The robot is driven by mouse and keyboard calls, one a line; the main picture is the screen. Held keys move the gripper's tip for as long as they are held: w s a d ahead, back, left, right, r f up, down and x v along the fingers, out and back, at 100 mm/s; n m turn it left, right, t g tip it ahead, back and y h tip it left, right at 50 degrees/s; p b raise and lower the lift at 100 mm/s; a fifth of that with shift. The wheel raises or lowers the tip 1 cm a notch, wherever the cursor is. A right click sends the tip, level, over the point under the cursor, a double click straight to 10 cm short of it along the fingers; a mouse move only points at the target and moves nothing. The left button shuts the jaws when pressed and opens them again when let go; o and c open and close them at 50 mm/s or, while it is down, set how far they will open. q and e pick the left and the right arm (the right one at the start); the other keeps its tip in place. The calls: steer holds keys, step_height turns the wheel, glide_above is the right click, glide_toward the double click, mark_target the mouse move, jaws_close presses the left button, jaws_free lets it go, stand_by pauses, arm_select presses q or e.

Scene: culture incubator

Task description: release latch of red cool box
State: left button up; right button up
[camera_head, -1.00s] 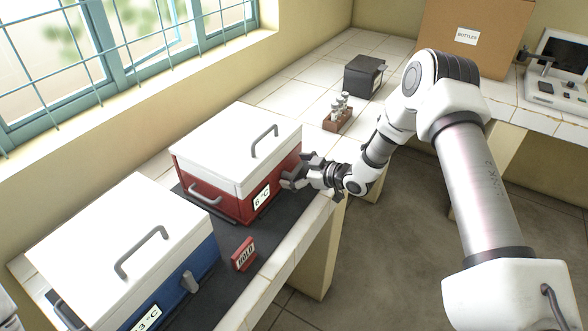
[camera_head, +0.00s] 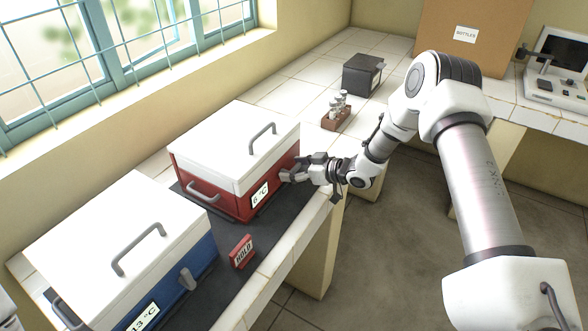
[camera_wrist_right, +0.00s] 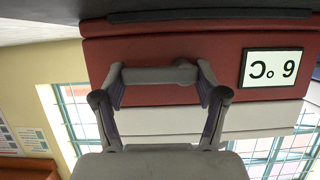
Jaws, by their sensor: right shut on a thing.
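The red cool box (camera_head: 222,196) has a white lid (camera_head: 225,140), which is down, and a "6 °C" label on its front; the label is upside down in the right wrist view. My right gripper (camera_head: 289,174) is at the box's front, beside the label. In the right wrist view, the gripper (camera_wrist_right: 160,82) is shut on the grey latch (camera_wrist_right: 160,75). The latch lies across between the fingertips, parallel to the box's edge, with its round pivot against the red wall. In the head view the gripper mostly hides the latch. My left gripper is not in view.
A blue cool box (camera_head: 190,262) with a white lid stands nearer on the same dark mat (camera_head: 262,232). A red "HOLD" block (camera_head: 242,251) sits in front. A brown vial rack (camera_head: 336,119) and a dark box (camera_head: 362,75) stand farther back. White tiles between them are clear.

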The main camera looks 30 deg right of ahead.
steer(key=o, duration=1.2)
steer(key=shift+w, duration=0.1)
steer(key=shift+c, duration=0.2)
steer(key=v, duration=1.2)
steer(key=shift+a+f, duration=0.1)
